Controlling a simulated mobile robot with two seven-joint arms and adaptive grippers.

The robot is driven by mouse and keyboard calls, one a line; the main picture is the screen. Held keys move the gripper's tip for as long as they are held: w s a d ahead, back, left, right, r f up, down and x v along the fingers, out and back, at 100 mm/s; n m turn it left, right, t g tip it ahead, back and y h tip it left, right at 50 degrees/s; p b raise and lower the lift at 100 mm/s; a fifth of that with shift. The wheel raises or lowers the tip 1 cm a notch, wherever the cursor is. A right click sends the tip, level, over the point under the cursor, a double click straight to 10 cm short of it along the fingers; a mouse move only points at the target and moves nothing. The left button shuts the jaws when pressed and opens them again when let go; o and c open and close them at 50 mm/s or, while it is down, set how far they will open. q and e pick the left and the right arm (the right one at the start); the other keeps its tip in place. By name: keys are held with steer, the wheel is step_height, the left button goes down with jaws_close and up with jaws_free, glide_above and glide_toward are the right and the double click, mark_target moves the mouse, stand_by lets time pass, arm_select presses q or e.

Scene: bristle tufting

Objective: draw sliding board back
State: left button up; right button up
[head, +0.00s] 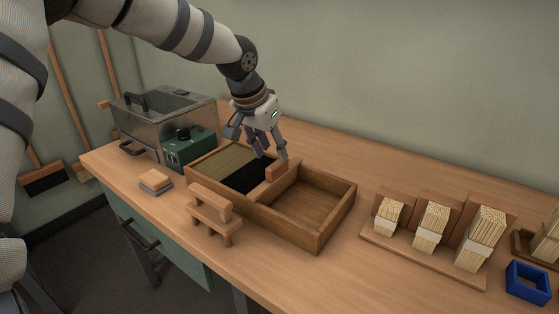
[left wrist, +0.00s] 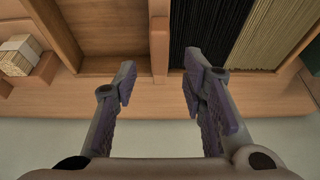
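A shallow wooden tray (head: 318,241) stands on the bench. The sliding board (head: 273,187), with a raised wooden grip block (head: 277,171), crosses it between the bristles and an empty compartment. Tan bristles (head: 222,158) and black bristles (head: 246,177) fill the left side. My left gripper (head: 262,149) is open and empty, pointing down near the board's far end. In the left wrist view the board (left wrist: 160,35) lines up with the gap between the spread fingers (left wrist: 160,68); no contact shows. My right gripper is not in view.
A metal-and-green machine (head: 170,125) stands behind left. A small wooden stand (head: 213,212) and stacked blocks (head: 155,182) sit at the front. Bristle bundles on a rack (head: 424,256) and a blue square holder (head: 527,284) are at right. Bench between tray and rack is clear.

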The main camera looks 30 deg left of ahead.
mark_target(277, 163)
arm_select(q)
steer(key=x, duration=0.5)
steer(key=shift+f+b, duration=0.35)
steer(key=shift+w+f, duration=0.1)
steer(key=shift+w, duration=0.05)
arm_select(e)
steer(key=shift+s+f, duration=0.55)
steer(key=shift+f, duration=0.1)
